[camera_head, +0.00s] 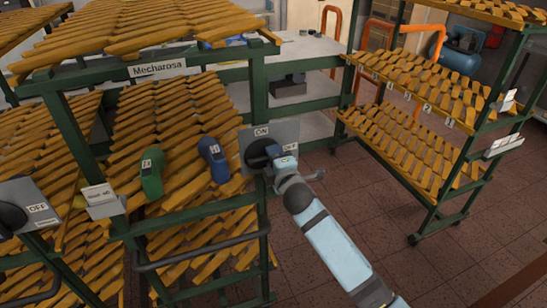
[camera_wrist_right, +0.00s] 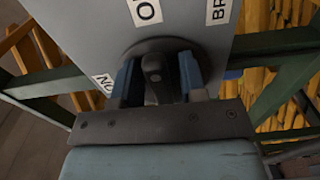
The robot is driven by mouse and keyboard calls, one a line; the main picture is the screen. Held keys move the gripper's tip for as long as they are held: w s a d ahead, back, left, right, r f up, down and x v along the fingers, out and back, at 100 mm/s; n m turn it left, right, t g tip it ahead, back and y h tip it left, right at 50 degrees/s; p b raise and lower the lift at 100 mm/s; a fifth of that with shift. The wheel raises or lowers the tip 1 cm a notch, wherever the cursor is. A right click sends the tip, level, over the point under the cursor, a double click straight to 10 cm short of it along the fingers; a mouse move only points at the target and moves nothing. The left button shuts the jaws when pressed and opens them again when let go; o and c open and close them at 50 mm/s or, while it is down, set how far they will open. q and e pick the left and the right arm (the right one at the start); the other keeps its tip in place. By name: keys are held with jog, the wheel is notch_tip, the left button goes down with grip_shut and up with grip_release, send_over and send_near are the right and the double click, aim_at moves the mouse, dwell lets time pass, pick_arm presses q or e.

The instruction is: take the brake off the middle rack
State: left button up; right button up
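A grey brake panel (camera_head: 275,133) with an ON label (camera_head: 262,132) and an OFF label (camera_head: 290,147) sits at the right post of the rack marked Mecharosa. Its round black knob (camera_head: 257,154) is partly hidden by my right gripper (camera_head: 275,160). In the right wrist view the two blue fingers of the right gripper (camera_wrist_right: 160,82) stand on either side of the knob's dark handle (camera_wrist_right: 153,72), close to the panel (camera_wrist_right: 110,25). They look apart, with the handle between them; contact is hard to tell. My left gripper is out of view.
Another panel (camera_head: 24,200) with a black knob and OFF label is at lower left. A green-framed rack (camera_head: 440,195) stands right; tiled floor (camera_head: 370,215) lies between.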

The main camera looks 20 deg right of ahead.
jog(key=shift+o, duration=0.3)
jog(key=shift+s, duration=0.1)
jog(key=shift+s+f, duration=0.1)
jog(key=shift+s, duration=0.2)
jog(key=s+b, duration=0.2)
jog(key=s, duration=1.1)
jog(key=shift+d, duration=0.25)
jog(key=s+a+f+m+g+y+p, duration=0.1)
jog(key=s+f+m+g+p, duration=0.1)
jog(key=s+f+m, duration=0.5)
jog(key=s+a+f+m+g+y+p, duration=0.1)
jog(key=s+f+m+g, duration=0.4)
jog(key=s+f, duration=0.9)
notch_tip(320, 180, down, 2)
jog(key=m+p, duration=0.1)
jog(key=m, duration=0.2)
jog(key=shift+s+a+y, duration=0.25)
jog(key=shift+s+y, duration=0.05)
jog(key=shift+s, duration=0.05)
